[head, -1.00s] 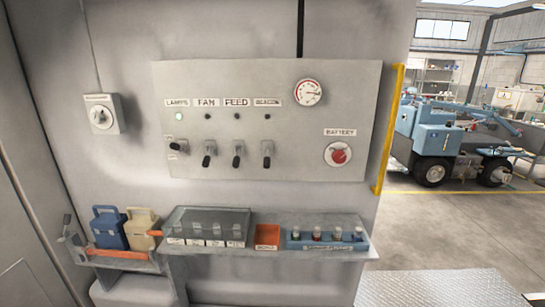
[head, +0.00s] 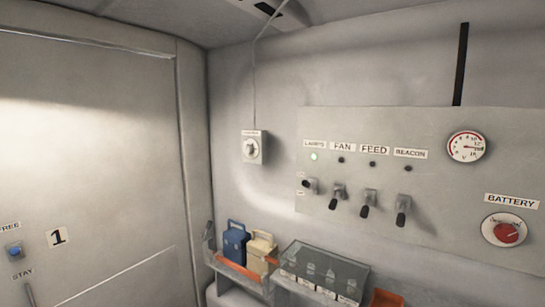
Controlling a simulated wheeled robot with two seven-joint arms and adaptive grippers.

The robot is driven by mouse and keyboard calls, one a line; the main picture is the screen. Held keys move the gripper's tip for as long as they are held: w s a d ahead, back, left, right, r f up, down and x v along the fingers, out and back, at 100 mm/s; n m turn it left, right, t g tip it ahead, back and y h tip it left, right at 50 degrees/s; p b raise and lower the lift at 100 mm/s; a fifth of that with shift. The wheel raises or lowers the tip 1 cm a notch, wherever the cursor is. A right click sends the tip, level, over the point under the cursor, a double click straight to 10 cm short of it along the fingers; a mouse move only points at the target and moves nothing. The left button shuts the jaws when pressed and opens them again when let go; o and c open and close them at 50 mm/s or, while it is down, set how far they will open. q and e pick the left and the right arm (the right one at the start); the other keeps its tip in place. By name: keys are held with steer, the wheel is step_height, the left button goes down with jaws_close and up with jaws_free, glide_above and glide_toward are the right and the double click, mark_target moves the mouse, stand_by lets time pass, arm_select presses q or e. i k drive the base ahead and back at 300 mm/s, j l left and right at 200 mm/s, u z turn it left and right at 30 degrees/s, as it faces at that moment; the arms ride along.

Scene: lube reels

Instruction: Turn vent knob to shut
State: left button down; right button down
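A small grey wall box (head: 254,147) with a round pale knob (head: 250,148) is on the wall left of the switch panel, in the head view. Its label is too small to read, so I cannot tell for certain that it is the vent knob or where it points. A thin conduit (head: 254,85) runs from the box up to a dark-slotted fitting (head: 268,10) at the ceiling. Neither of my grippers is in view.
The switch panel (head: 430,232) has several levers, a gauge (head: 466,147) and a red battery knob (head: 507,233). Below the box, a shelf holds a blue container (head: 234,245), a cream container (head: 262,250) and a clear-lidded case (head: 318,272). A door (head: 90,150) fills the left.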

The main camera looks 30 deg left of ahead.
mark_target(248, 149)
steer(key=u, duration=1.3)
